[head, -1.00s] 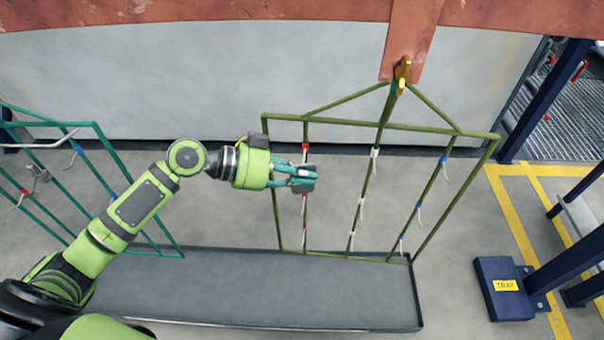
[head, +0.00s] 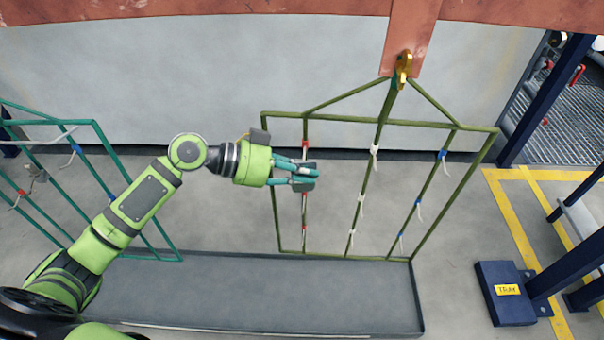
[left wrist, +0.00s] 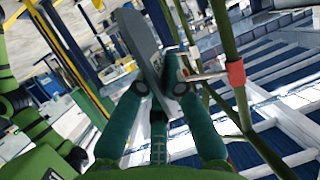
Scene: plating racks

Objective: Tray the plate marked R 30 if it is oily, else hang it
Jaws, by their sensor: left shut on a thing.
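My left gripper (head: 297,178) is shut on a small grey plate (left wrist: 141,42). In the left wrist view the plate stands between the teal fingers, seen nearly edge-on. In the head view the fingers mostly cover it, at the left bar of the olive green rack (head: 389,123). A hook and a red band (left wrist: 236,73) on a rack bar show close beside the plate in the left wrist view. I cannot tell whether the plate touches the hook. No R 30 mark is readable, and I cannot tell whether the plate is oily. My right gripper is not in view.
The rack hangs from a brass-coloured hook (head: 404,69) and has red, white and blue marked hooks. A long grey trough (head: 260,292) lies below. A teal rack (head: 97,150) stands at left. A dark blue block labelled TRAY (head: 507,290) is at lower right, by blue posts.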

